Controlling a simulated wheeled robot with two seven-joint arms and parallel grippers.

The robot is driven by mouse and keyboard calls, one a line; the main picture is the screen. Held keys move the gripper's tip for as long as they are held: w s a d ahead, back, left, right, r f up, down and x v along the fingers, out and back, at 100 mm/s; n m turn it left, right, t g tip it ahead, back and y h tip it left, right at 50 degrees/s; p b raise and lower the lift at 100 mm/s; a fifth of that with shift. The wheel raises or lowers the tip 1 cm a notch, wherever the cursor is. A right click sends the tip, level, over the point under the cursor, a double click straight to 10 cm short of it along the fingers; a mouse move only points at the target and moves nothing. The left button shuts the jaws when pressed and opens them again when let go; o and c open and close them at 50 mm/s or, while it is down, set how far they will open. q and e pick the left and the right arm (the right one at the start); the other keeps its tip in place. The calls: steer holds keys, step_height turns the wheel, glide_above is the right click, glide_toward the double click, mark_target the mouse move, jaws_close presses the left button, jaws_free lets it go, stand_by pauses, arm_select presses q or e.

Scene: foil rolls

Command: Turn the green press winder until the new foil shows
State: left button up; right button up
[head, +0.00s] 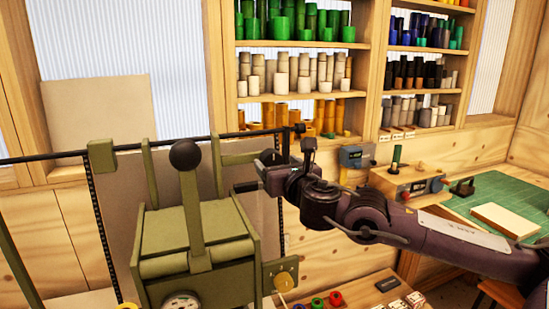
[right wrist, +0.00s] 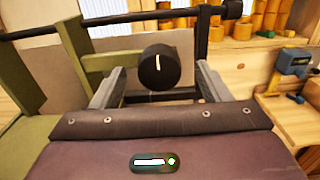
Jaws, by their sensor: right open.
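The green press (head: 150,225) stands left of centre in the head view, with a black ball-topped lever upright at its front. A round black knob with a white mark (right wrist: 157,69) is on a green arm of the press in the right wrist view; I take it for the winder. My right gripper (head: 264,170) is at the right of the press; its fingers also show in the wrist view (right wrist: 158,90). They are open on either side of the knob, with gaps visible. A plain grey-brown sheet (head: 120,215) hangs behind the press. My left gripper is out of view.
A dark bar (head: 50,157) runs across behind the press. Shelves (head: 300,97) of coloured rolls stand at the back.

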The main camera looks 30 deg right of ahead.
mark_target(271, 161)
steer(key=shift+x, duration=0.8)
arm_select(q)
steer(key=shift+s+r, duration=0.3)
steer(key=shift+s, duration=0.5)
arm_select(e)
steer(key=shift+w, duration=0.25)
steer(key=shift+c, duration=0.2)
steer(key=c, duration=0.9)
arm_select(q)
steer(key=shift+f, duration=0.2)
arm_select(e)
steer(key=shift+f+m, duration=0.1)
steer(key=shift+m, duration=0.2)
